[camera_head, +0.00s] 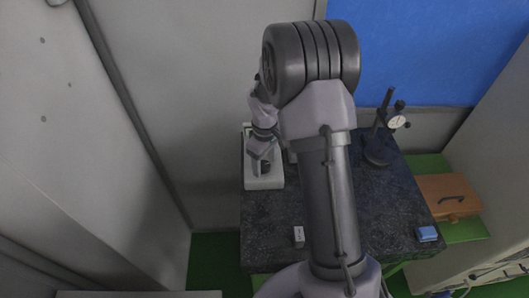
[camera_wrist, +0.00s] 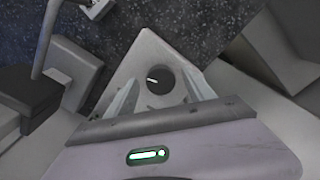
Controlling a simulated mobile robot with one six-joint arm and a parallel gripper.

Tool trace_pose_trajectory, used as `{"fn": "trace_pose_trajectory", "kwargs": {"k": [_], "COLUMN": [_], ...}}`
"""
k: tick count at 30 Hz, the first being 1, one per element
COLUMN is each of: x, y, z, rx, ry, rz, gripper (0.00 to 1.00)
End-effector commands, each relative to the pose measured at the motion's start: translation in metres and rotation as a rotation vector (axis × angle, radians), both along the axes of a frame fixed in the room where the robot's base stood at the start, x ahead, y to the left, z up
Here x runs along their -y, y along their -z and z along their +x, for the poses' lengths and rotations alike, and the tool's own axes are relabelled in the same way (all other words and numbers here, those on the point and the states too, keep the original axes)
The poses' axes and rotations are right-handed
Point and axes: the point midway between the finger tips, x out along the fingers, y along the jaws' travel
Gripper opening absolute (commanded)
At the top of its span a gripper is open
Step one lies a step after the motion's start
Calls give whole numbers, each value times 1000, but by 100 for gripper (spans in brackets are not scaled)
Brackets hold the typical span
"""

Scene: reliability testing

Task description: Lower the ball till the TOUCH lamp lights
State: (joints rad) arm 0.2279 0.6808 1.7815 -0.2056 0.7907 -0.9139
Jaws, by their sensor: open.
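A light grey instrument (camera_head: 263,183) stands on the dark speckled table, partly hidden behind my arm. It has a round black knob (camera_head: 265,168) low on its front. In the wrist view the black knob (camera_wrist: 160,79), with a short white mark, sits on a pale grey face. My gripper (camera_wrist: 163,76) is open, with one finger on each side of the knob in the picture. I cannot tell whether the fingers touch it. In the head view my gripper (camera_head: 262,151) is just above the knob. I cannot make out the ball or the TOUCH lamp.
A dial gauge on a black stand (camera_head: 377,150) is at the back right of the table (camera_head: 265,220). A small white block (camera_head: 299,236) is near the front edge, a blue block (camera_head: 427,234) at the right corner. A brown wooden case (camera_head: 450,195) is beyond the table.

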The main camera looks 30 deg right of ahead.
Motion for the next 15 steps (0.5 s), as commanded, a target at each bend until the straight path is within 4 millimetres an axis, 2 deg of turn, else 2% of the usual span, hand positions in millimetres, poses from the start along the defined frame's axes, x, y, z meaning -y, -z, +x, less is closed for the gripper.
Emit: {"fn": "trace_pose_trajectory", "kwargs": {"k": [2,12,15], "x": [0,0,0], "y": [-14,-115,-140], "z": [1,1,1], "rx": [4,5,4], "ry": [-1,1,0], "rz": [-1,-2,-1], "gripper": [62,62,62]}}
